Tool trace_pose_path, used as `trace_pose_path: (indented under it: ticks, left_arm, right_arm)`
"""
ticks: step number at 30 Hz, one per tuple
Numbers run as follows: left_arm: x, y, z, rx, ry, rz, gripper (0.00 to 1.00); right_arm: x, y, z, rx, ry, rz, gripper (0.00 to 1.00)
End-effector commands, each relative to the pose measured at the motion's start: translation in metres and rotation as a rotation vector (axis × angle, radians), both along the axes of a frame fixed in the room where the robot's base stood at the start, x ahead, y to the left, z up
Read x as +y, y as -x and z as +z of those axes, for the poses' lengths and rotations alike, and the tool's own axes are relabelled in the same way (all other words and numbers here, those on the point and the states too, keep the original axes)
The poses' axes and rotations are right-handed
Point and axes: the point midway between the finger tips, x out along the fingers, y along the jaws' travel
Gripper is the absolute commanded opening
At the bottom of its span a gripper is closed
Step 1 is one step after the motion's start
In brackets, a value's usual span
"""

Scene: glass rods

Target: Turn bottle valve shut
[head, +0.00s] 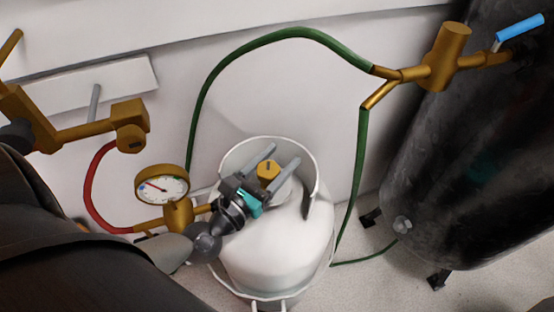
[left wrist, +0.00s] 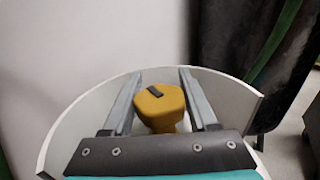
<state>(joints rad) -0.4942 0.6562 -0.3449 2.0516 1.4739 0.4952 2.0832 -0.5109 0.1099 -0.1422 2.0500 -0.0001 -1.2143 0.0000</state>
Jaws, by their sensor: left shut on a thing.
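The white gas bottle (head: 275,245) stands on the floor in the middle of the head view, with a round collar around its top. Its valve knob (head: 268,171) is yellow-brown with a dark mark on top, and also shows in the left wrist view (left wrist: 159,103). My left gripper (head: 283,156) reaches inside the collar from the lower left. Its two grey fingers lie on either side of the knob and are shut on it. The lower part of the valve is hidden by the gripper.
A pressure gauge (head: 162,186) and brass fitting stand left of the bottle, with a red hose (head: 88,190). A green hose (head: 240,52) arches behind to a brass splitter. A large black tank (head: 470,150) stands right; a blue-handled valve (head: 520,27) is above.

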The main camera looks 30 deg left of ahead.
Motion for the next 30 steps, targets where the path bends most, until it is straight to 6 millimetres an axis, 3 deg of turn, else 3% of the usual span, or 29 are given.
trace_pose_path:
  ticks: [9, 10, 17, 30]
  left_arm:
    - [0.0006, -0.0012, 0.0019, -0.005, 0.001, 0.001, 0.03]
    - [0.0006, -0.0012, 0.0020, -0.005, 0.001, 0.001, 0.61]
    - [0.0002, -0.0006, 0.0012, -0.003, 0.001, 0.001, 0.87]
    - [0.0003, 0.0017, 0.0000, 0.000, 0.000, 0.000, 0.89]
  right_arm:
    - [0.0000, 0.0001, 0.0004, 0.000, 0.000, 0.000, 0.61]
    - [0.0000, 0.0001, 0.0003, 0.000, 0.000, 0.000, 0.61]
    - [0.0001, 0.0002, 0.0002, 0.000, 0.000, 0.000, 0.61]
    - [0.0002, 0.0005, -0.0002, 0.001, -0.001, 0.000, 0.61]
